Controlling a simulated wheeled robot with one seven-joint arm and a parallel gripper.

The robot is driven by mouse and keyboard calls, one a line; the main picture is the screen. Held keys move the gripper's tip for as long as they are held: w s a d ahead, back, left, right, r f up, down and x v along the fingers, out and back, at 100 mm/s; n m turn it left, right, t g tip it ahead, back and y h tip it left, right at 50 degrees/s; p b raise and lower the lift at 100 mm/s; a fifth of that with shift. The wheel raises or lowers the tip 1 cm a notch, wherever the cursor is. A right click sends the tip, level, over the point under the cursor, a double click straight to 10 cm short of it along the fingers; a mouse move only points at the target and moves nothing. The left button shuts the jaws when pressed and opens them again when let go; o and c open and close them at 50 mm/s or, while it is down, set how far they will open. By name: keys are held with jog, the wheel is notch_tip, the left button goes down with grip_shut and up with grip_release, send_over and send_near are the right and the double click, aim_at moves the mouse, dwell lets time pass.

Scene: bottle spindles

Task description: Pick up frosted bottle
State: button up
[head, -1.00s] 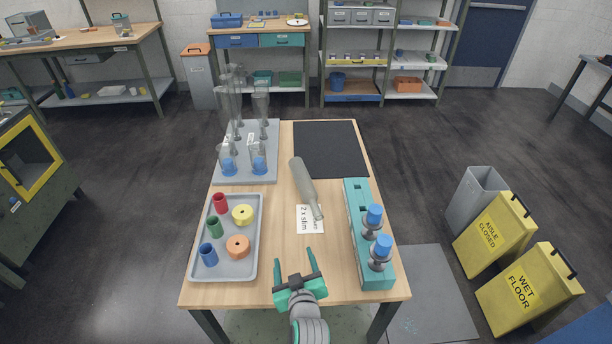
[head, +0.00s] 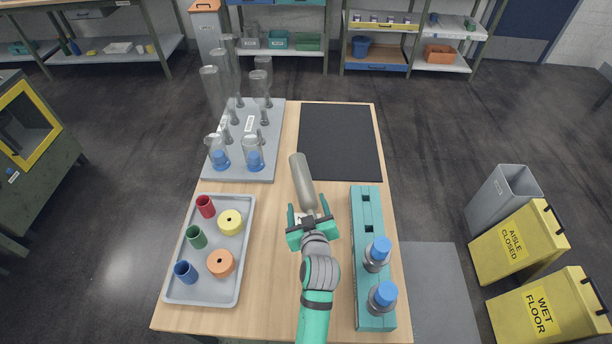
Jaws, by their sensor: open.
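The frosted bottle (head: 303,182) is grey and lies on the wooden table, its wide end pointing away from me and its neck toward me. My gripper (head: 308,208) is open at the bottle's near end, with a teal finger on each side of the neck region. The neck is partly hidden by my gripper. I cannot tell whether the fingers touch the bottle.
A grey tray (head: 190,292) with coloured cups and rings lies at left. Behind it a grey spindle rack (head: 262,172) holds tall clear glassware. A teal block (head: 368,210) with two blue-topped pieces stands close at right. A black mat (head: 340,140) lies clear behind.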

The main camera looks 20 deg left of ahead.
aim_at(306, 197)
jog(key=x, duration=0.4)
jog(key=shift+w+f, duration=0.1)
jog(key=shift+w, duration=0.15)
jog(key=shift+x, duration=2.6)
jog(key=c, duration=1.2)
jog(key=shift+r, duration=0.3)
jog(key=c, duration=0.4)
jog(key=shift+r, duration=0.1)
